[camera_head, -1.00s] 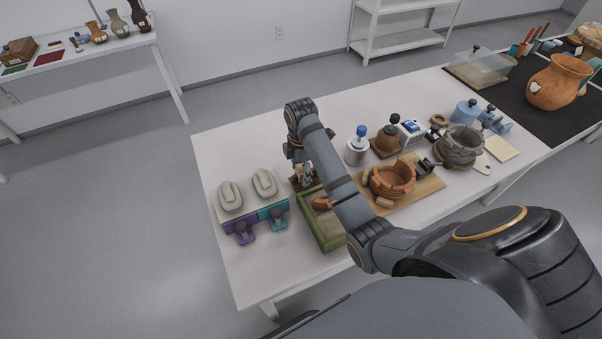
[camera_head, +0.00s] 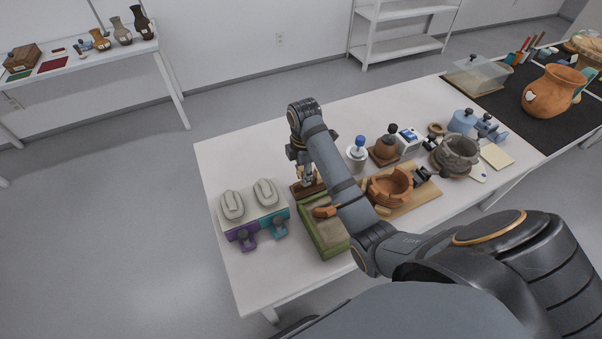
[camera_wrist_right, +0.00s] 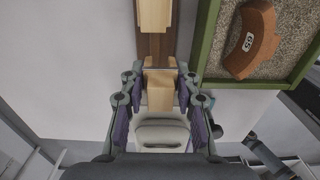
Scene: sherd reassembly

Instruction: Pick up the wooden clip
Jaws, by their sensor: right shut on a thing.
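My right gripper (camera_head: 308,180) points down over the dark wooden rack (camera_head: 300,190) beside the green sand tray. In the right wrist view the right gripper (camera_wrist_right: 160,90) is shut on a pale wooden clip (camera_wrist_right: 160,95), held between its two fingertips. A second pale wooden piece (camera_wrist_right: 155,14) lies on the dark rack (camera_wrist_right: 155,48) just ahead of it. The fingers hide the sides of the held clip, and I cannot tell how far it is above the rack. My left gripper is not in view.
The green sand tray (camera_head: 307,230) with an orange sherd (camera_head: 325,211) stands close to the gripper's right. Grey pieces on a purple and teal stand (camera_head: 232,206) are at left. A broken orange bowl (camera_head: 388,187) is at right. The table's back left is clear.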

